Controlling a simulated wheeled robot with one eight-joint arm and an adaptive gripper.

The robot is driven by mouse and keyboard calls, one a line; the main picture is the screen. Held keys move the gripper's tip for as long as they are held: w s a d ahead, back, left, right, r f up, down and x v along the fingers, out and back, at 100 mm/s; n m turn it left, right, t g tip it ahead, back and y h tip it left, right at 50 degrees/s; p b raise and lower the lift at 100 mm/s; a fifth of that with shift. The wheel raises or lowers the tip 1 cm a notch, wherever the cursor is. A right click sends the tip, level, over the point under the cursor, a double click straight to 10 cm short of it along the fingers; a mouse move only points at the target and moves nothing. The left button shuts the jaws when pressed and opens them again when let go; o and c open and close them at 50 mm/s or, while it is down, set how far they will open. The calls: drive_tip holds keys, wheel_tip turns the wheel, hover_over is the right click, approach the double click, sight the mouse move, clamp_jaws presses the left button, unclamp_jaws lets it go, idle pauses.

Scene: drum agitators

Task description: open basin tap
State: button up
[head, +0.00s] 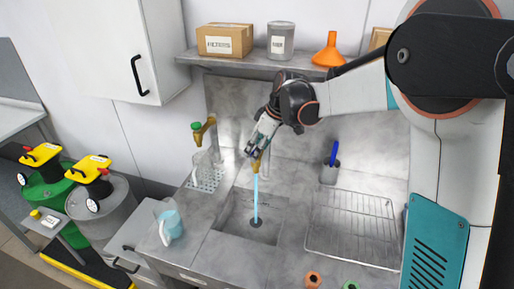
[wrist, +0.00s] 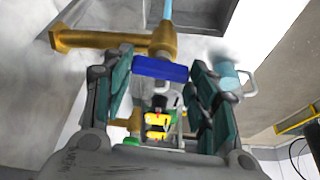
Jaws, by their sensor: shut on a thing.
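The brass basin tap (head: 257,163) is over the sink basin (head: 234,232), and a light-blue water stream (head: 256,200) runs from it to the drain. In the wrist view, the brass tap (wrist: 162,42) has a blue handle (wrist: 160,69) lying crosswise between my fingers. My gripper (head: 255,147) is at the tap and shut on the blue handle; it also shows in the wrist view (wrist: 160,75). My gripper hides the handle in the head view.
A green-handled brass tap (head: 205,130) stands left above a clear jug (head: 201,171) on a grate. A jug of blue liquid (head: 171,220) is at the front-left counter. A wire rack (head: 355,228) and a cup with a blue brush (head: 329,172) are right. A shelf (head: 270,61) hangs above.

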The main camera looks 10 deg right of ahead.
drive_tip(key=shift+n+g, duration=0.3)
drive_tip(key=shift+n, duration=0.6)
drive_tip(key=o, duration=1.1)
drive_tip(key=shift+c, duration=0.2)
drive_tip(key=shift+r, duration=0.1)
drive_tip(key=v, duration=1.2)
drive_tip(key=shift+d, duration=0.15)
drive_tip(key=shift+w, duration=0.1)
